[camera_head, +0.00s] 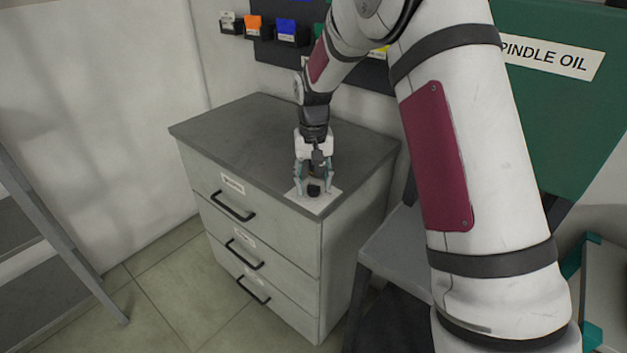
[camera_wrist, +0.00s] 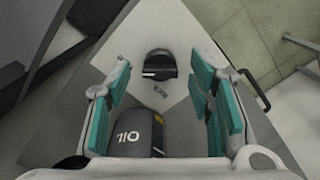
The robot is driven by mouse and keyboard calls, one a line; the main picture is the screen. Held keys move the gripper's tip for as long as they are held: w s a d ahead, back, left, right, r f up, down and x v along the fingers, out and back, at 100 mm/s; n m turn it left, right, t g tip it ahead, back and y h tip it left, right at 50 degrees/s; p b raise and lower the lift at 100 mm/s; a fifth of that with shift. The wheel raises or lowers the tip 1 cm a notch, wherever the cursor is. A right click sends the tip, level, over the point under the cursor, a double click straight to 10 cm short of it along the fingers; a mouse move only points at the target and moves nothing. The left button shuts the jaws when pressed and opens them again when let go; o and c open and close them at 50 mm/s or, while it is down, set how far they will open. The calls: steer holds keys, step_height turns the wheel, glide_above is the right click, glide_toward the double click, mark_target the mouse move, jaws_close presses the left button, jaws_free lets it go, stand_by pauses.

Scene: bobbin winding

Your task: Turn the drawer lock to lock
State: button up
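A dark round lock knob (camera_head: 313,191) sits on a white plate (camera_head: 322,206) at the front right corner of the cabinet top. The knob (camera_wrist: 160,65) has a short white mark on its left side in the wrist view. My gripper (camera_head: 314,186) points down over the plate. Its teal-padded fingers are spread apart and empty, one to each side of the knob in the picture; I see no contact. The cabinet (camera_head: 265,245) has three drawers with black handles, and all look shut.
A dark object labelled OIL (camera_wrist: 137,133) shows between the fingers near the palm. Coloured bins (camera_head: 286,32) hang on the wall behind. A grey seat (camera_head: 395,245) stands right of the cabinet. The left part of the cabinet top is clear.

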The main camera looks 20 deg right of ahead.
jaws_close()
steer(key=shift+n, duration=0.4)
steer(key=n, duration=0.8)
steer(key=shift+n, duration=0.3)
steer(key=n, duration=0.4)
steer(key=shift+n+p, duration=0.35)
steer(key=shift+n, duration=1.85)
